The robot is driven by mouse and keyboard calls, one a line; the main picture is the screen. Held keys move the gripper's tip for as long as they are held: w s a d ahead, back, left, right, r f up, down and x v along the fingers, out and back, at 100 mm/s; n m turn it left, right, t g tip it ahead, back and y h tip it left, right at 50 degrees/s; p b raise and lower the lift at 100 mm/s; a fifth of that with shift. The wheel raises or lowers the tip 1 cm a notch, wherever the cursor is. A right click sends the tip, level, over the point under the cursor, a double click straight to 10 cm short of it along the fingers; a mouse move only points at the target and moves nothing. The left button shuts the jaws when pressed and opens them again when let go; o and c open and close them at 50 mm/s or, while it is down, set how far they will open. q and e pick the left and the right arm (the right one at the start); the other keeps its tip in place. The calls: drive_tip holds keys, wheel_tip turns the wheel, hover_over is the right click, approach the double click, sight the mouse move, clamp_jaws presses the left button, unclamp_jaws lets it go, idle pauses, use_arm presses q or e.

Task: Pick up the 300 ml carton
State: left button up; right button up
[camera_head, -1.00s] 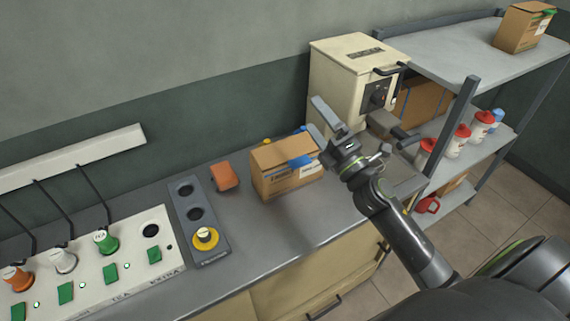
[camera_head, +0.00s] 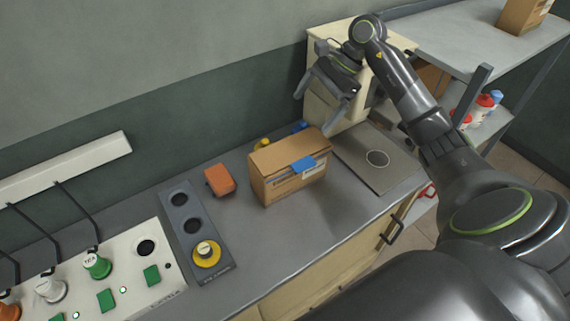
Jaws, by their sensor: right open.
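A brown cardboard carton (camera_head: 285,180) with blue tape and a white label sits closed on the grey counter; the label is too small to read, so I cannot tell if it is the 300 ml one. My right gripper (camera_head: 315,114) is open and empty. It hangs above and behind the carton's right part, fingers pointing down and to the left, apart from it, in front of the cream machine. Another brown carton (camera_head: 520,14) stands on the top shelf at the upper right, cut off by the frame edge. My left gripper is out of view.
The cream machine (camera_head: 319,83) stands behind my right arm, with a flat plate (camera_head: 380,158) before it. An orange block (camera_head: 220,180), a holder with a yellow ring (camera_head: 207,253) and a tap panel (camera_head: 130,255) are on the left. Red-capped bottles (camera_head: 484,101) stand on the shelf.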

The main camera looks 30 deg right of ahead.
drive_tip(key=d+g+h, duration=0.1)
drive_tip(key=d, duration=0.2)
drive_tip(key=b, duration=0.5)
hover_over(306, 142)
drive_tip(key=d, duration=0.3)
drive_tip(key=shift+h, duration=0.3)
wheel_tip(306, 142, down, 5)
drive_tip(key=shift+s+a+f, duration=0.1)
drive_tip(key=shift+a+f, duration=0.05)
drive_tip(key=p+x, duration=0.1)
drive_tip(key=x, duration=0.3)
drive_tip(key=shift+p, duration=0.3)
drive_tip(key=shift+p+x, duration=0.7)
drive_tip(key=shift+x, duration=2.6)
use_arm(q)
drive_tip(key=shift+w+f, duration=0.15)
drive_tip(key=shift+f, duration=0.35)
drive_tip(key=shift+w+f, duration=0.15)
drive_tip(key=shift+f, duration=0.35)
use_arm(e)
drive_tip(key=c, duration=1)
